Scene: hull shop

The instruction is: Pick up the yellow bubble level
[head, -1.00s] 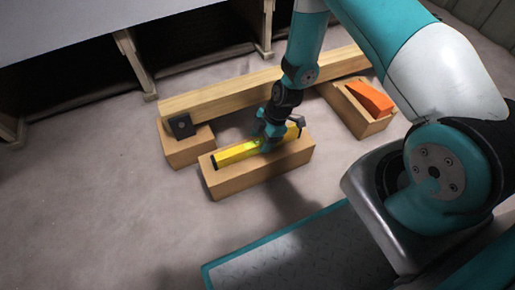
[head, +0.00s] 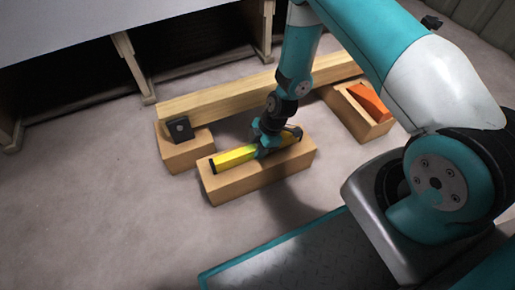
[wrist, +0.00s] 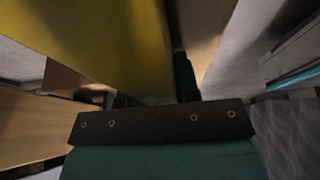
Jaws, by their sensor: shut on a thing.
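The yellow bubble level (head: 235,158) is a long yellow bar with dark ends. It lies along the top of a wooden block (head: 262,178) in the head view. My gripper (head: 263,150) is shut on the level near its middle, and my arm comes down from above. Part of the level is hidden behind the gripper. In the wrist view the level (wrist: 100,45) fills the upper left, close to the camera. I cannot tell whether any gap separates the level from the block.
A long wooden beam (head: 230,95) lies behind, resting on side blocks. A black square piece (head: 179,129) sits by its left end. A grey bench stands at the back. Floor at the left is clear.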

